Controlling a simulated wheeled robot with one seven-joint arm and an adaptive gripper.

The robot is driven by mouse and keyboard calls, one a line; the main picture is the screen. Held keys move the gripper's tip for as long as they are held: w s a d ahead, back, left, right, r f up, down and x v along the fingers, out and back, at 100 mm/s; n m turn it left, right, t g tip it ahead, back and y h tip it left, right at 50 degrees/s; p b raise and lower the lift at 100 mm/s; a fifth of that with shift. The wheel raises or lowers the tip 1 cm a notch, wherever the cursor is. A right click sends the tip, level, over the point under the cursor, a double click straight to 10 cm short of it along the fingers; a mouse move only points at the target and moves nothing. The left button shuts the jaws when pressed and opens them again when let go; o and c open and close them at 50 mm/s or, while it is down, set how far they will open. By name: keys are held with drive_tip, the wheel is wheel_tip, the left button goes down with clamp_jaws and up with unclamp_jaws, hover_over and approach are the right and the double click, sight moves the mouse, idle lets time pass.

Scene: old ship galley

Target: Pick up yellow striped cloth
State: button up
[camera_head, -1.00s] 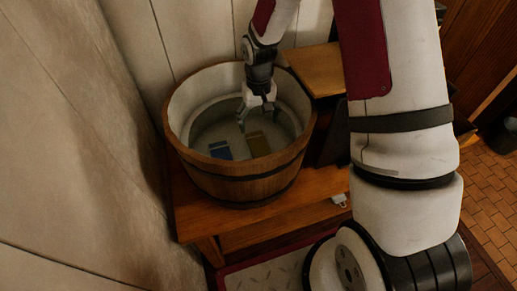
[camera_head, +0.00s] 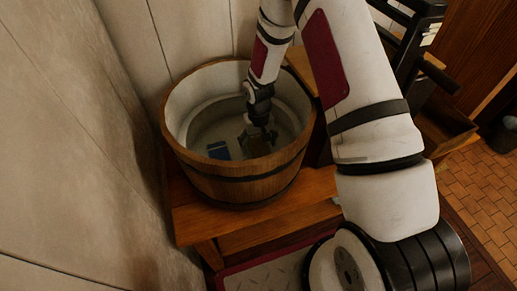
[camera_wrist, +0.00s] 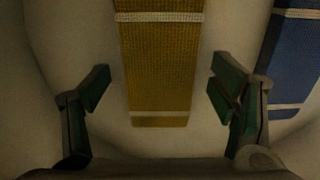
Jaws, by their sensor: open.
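The yellow striped cloth (camera_wrist: 160,70) lies flat on the floor of the wooden tub, with pale stripes across it. It fills the middle of the wrist view, between and ahead of my fingers. My gripper (camera_wrist: 160,90) is open and empty, one finger on each side of the cloth, apart from it in the picture. In the head view my gripper (camera_head: 257,138) reaches down inside the tub and hides most of the cloth. I cannot tell how far the fingertips are above the tub floor.
A blue striped cloth (camera_wrist: 294,60) lies to the right in the wrist view, close to my right finger; it also shows in the head view (camera_head: 218,151). The tub's wall (camera_head: 230,183) surrounds my gripper. The tub stands on a wooden bench (camera_head: 195,222) by the wall.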

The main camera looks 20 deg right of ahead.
drive_tip(key=shift+f, duration=0.15)
drive_tip(key=c, duration=1.3)
drive_tip(key=shift+o, duration=0.2)
